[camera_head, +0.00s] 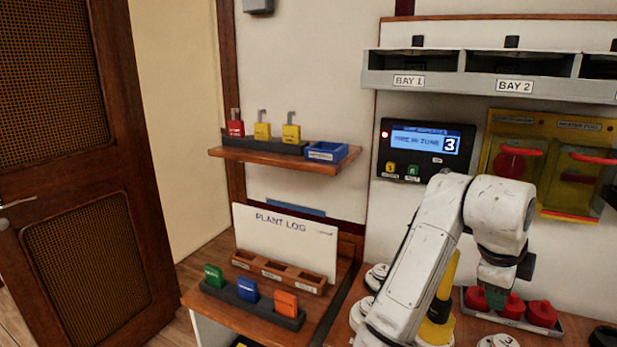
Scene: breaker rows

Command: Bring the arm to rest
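My white arm rises from the bottom of the head view, bends at the upper right, and points down over the right-hand counter. My gripper (494,296) hangs at its end, in front of a tray (555,326) with several red objects (541,313). Dark green shows at the gripper's tip; I cannot tell whether this is a finger or a separate thing. The fingers are too small and dark to tell open from shut. I cannot tell whether the gripper touches the red objects. The arm covers part of the counter and a yellow cone-like object (440,310).
White round pieces (377,277) stand on the counter beside my arm. A display panel (425,150) and a yellow wall case (575,175) are behind it. A wooden shelf (275,158) with padlocks and a desk (320,325) with coloured tags are left.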

